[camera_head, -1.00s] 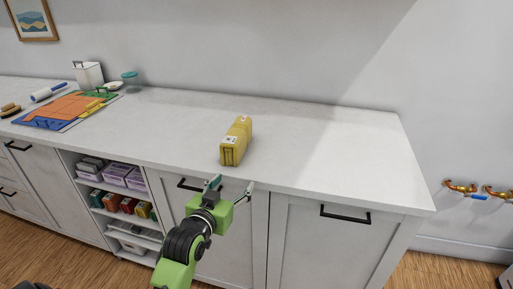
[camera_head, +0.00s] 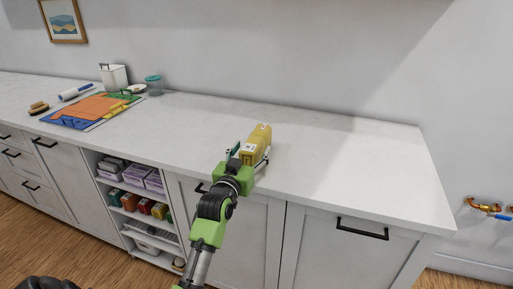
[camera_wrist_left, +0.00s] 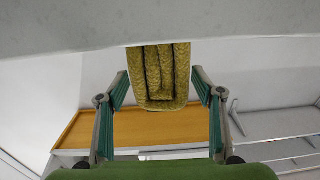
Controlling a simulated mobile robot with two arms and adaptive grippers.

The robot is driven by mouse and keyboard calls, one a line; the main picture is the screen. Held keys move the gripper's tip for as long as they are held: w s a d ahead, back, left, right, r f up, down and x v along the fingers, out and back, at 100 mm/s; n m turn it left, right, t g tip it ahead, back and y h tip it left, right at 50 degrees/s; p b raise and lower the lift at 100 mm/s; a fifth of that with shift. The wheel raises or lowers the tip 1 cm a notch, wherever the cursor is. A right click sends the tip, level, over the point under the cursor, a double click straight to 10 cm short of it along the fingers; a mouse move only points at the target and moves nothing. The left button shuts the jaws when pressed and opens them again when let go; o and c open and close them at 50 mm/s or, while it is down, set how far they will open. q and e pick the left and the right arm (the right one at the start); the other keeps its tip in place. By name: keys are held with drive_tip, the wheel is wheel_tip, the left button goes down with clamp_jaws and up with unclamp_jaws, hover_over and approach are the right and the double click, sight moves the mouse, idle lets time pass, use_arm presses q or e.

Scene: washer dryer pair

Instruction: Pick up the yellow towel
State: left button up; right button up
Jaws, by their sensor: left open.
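The folded yellow towel (camera_head: 259,134) lies on the white countertop near its front edge in the head view. In the left wrist view the towel (camera_wrist_left: 160,75) shows its stacked folds end-on at the top middle. My left gripper (camera_head: 249,156) reaches over the counter's front edge at the towel's near end. Its fingers are open, one on each side of the towel, with a visible gap on both sides in the wrist view. The near lower part of the towel is partly hidden by the gripper in the head view.
The countertop (camera_head: 340,165) is clear to the right of the towel. A colourful mat (camera_head: 92,108), a brush (camera_head: 39,108), a lint roller (camera_head: 75,92), a white container (camera_head: 114,76) and a teal-lidded jar (camera_head: 153,85) stand at the left. Below are drawers, open shelves and a black handle (camera_head: 362,229).

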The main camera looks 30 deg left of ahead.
use_arm(q)
drive_tip(key=shift+p+x, duration=0.3)
drive_tip(key=shift+x, duration=2.2)
drive_tip(key=shift+a+f, duration=0.1)
drive_tip(key=shift+f, duration=0.05)
drive_tip(key=c, duration=1.4)
